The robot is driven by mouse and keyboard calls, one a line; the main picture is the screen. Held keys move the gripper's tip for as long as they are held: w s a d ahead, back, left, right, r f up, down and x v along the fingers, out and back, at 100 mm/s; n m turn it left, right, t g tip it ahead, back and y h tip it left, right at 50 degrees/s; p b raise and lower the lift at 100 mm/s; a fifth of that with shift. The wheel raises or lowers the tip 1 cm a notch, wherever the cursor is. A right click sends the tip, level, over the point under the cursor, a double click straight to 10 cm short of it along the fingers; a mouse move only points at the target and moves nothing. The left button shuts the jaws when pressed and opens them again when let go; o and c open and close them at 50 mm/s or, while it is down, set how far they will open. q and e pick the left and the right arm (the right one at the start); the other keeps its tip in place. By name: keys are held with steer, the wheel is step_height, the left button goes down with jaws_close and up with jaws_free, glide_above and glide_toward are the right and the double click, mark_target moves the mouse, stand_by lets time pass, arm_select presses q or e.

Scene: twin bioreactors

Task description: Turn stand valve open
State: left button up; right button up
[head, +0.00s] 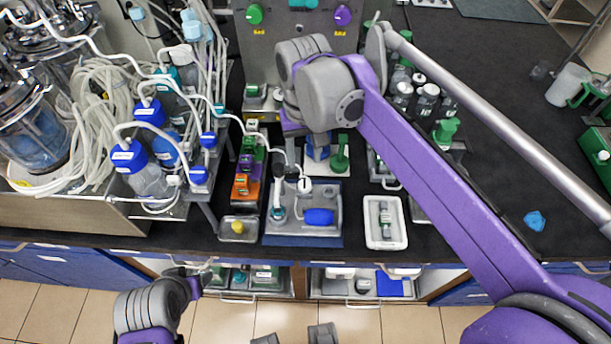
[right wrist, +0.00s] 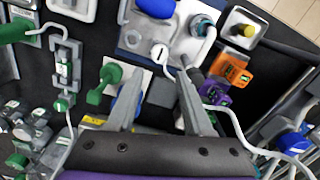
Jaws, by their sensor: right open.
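I cannot tell for sure which part is the stand valve. A green knobbed part (head: 340,154) stands on a white plate beside a blue part (head: 317,150); the green part also shows in the right wrist view (right wrist: 104,82). In front is a grey and blue station (head: 275,240) with a blue oval part (head: 319,216) and a round white cap (head: 304,185). My right gripper (right wrist: 160,76) is open and empty, its fingers pointing toward the white cap (right wrist: 158,52). The blue part is partly hidden behind one finger. My left gripper (head: 193,281) is low by the cabinet front; its jaws are unclear.
Blue-capped bottles (head: 148,180) and coiled tubing crowd the left. An orange and purple block row (head: 243,182) and a small tray with a yellow knob (head: 238,229) flank the station. A white tray (head: 385,238) is to its right. The far right bench has free room.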

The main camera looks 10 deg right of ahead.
mark_target(305, 184)
step_height(305, 184, down, 10)
steer(key=shift+r+b, duration=0.15)
steer(key=shift+b, duration=0.3)
jaws_close()
